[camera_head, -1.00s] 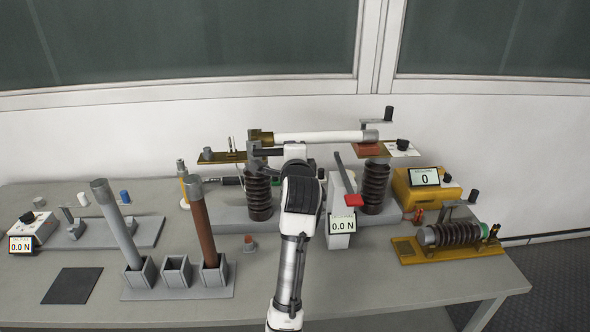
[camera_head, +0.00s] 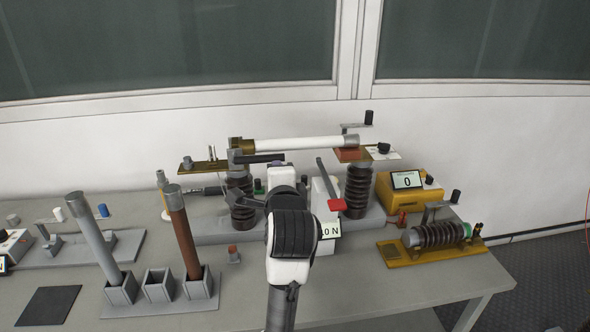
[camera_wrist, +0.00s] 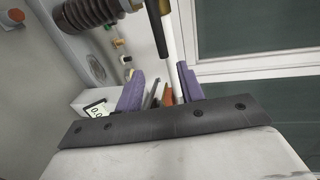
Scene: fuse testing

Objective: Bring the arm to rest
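My arm (camera_head: 290,235) reaches up from the bottom centre of the head view, in front of the test stand. Its wrist hides part of the stand's middle, and my fingertips cannot be made out there. In the wrist view my gripper (camera_wrist: 160,88) has two purple fingers apart, with a gap and nothing held between them. A white fuse tube (camera_head: 305,143) lies across the tops of two dark ribbed insulators (camera_head: 357,190). It also shows beyond the fingers in the wrist view (camera_wrist: 171,50).
A red-tipped lever (camera_head: 335,204) and a force display (camera_head: 330,230) stand close to my wrist. Left are a grey tube (camera_head: 93,240) and a brown tube (camera_head: 184,232) in a holder. Right are a yellow meter (camera_head: 400,198) and a ribbed coil (camera_head: 437,235).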

